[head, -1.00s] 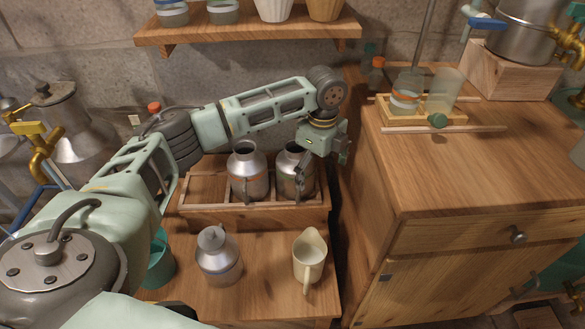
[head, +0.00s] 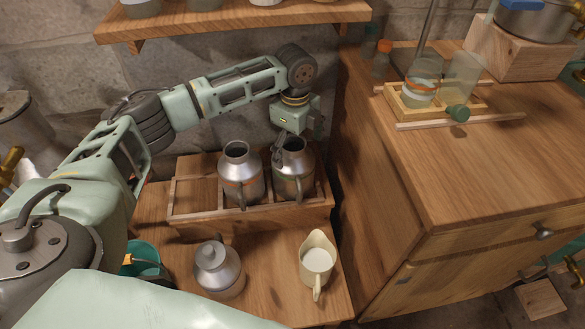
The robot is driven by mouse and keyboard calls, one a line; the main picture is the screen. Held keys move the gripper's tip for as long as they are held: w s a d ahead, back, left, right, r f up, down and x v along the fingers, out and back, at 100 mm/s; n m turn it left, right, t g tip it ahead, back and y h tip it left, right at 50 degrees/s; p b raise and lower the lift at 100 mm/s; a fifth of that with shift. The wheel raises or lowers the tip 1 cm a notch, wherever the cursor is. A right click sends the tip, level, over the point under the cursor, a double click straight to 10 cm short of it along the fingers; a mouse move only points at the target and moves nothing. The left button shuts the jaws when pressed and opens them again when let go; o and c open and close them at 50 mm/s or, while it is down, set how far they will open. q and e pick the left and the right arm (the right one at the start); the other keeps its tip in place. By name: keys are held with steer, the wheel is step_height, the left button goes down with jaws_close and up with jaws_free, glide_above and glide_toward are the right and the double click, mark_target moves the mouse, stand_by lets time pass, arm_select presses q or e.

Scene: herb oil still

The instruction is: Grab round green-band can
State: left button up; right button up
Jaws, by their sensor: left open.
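Two round metal cans with open necks stand upright side by side in a wooden rack (head: 188,216). The right can (head: 295,184) seems to have a greenish band around its body, partly hard to make out. My left gripper (head: 284,150) is open, pointing down at the neck of the right can. One finger shows against the left side of its neck; I cannot tell whether it touches. The other finger is hard to make out. My right gripper is not in view.
A lidded metal can (head: 218,270) and a cream jug (head: 317,262) stand in front of the rack. A teal cup (head: 143,257) is at the left. A wooden cabinet (head: 470,170) rises close on the right. A shelf (head: 235,22) hangs above.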

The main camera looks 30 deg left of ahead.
arm_select(q)
steer(key=f, duration=0.2)
steer(key=f+b, duration=0.1)
steer(key=f, duration=0.2)
steer(key=shift+s+a+b, duration=0.15)
steer(key=shift+a+b, duration=0.05)
steer(key=shift+b, duration=0.1)
steer(key=c, duration=1.1)
